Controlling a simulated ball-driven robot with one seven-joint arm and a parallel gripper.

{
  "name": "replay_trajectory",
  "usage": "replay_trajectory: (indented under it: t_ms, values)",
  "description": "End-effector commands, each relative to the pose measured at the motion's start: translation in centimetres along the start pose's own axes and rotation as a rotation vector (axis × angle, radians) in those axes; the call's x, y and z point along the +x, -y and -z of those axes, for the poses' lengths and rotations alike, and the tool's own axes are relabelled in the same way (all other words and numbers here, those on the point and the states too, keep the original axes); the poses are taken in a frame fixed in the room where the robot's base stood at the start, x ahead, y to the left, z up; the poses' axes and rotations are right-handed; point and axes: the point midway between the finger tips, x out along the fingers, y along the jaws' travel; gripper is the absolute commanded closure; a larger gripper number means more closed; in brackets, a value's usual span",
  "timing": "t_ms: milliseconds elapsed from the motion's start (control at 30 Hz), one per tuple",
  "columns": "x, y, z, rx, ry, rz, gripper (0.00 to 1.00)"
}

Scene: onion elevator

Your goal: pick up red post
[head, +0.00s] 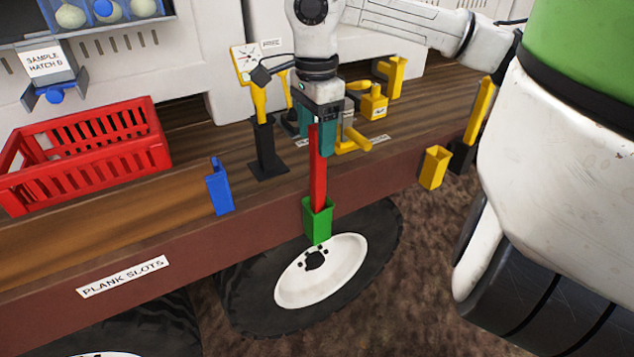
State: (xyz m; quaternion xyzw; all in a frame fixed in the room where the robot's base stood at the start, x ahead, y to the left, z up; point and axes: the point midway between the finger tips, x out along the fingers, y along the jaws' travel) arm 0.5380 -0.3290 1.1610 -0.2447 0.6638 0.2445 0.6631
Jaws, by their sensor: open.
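The red post (319,178) stands upright with its lower end inside a green slot (317,221) on the front edge of the wooden deck. My gripper (327,143) points down at the top of the post, with its teal fingers around or just in front of the post's upper end. The jaws are open. I cannot tell from this view whether a finger touches the post.
A blue slot (219,187) is to the left and a yellow slot (433,168) to the right on the deck edge. A red crate (88,152) sits at the left. A black stand (266,150) and a yellow handle (354,140) are close to my gripper.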

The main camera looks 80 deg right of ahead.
Motion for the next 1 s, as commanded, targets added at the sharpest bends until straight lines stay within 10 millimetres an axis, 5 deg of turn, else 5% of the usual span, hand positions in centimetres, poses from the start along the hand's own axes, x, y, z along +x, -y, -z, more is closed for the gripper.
replay_trajectory:
  t_ms: [300,567,1000]
  values:
    - [3.7,-0.2,0.2,0.000,0.001,-0.001,0.38]
    - [4.0,-0.2,0.2,0.000,0.001,0.000,0.39]
    - [3.9,-0.2,0.2,0.000,0.001,0.000,0.81]
